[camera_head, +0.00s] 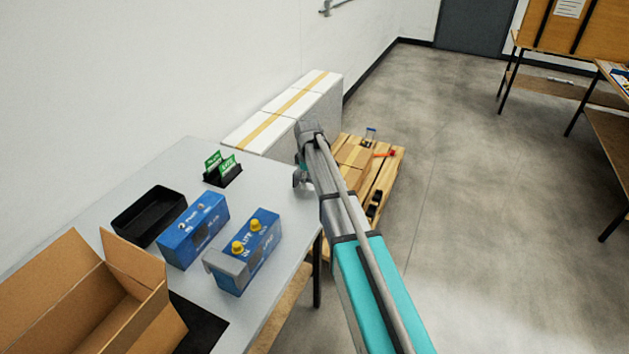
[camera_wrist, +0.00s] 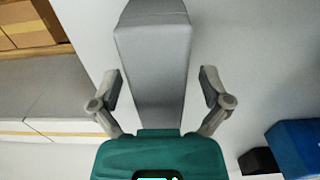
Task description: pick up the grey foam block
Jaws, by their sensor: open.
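The grey foam block (camera_wrist: 155,65) shows in the wrist view as a long, plain grey block. It stands out between the two fingers of my gripper (camera_wrist: 160,89), with visible gaps on both sides. My gripper is open, and its teal palm hides the block's near end. In the head view my gripper (camera_head: 302,179) is over the far right part of the grey table (camera_head: 283,207). I cannot make out the foam block there; my arm covers that area.
Two blue units with battery-like looks, one (camera_head: 193,230) and one (camera_head: 248,252), stand on the table near a black tray (camera_head: 149,214), a black holder (camera_head: 223,175) and an open cardboard box (camera_head: 130,318). A wooden pallet (camera_head: 385,185) with boxes and a white carton (camera_head: 285,110) lie beyond.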

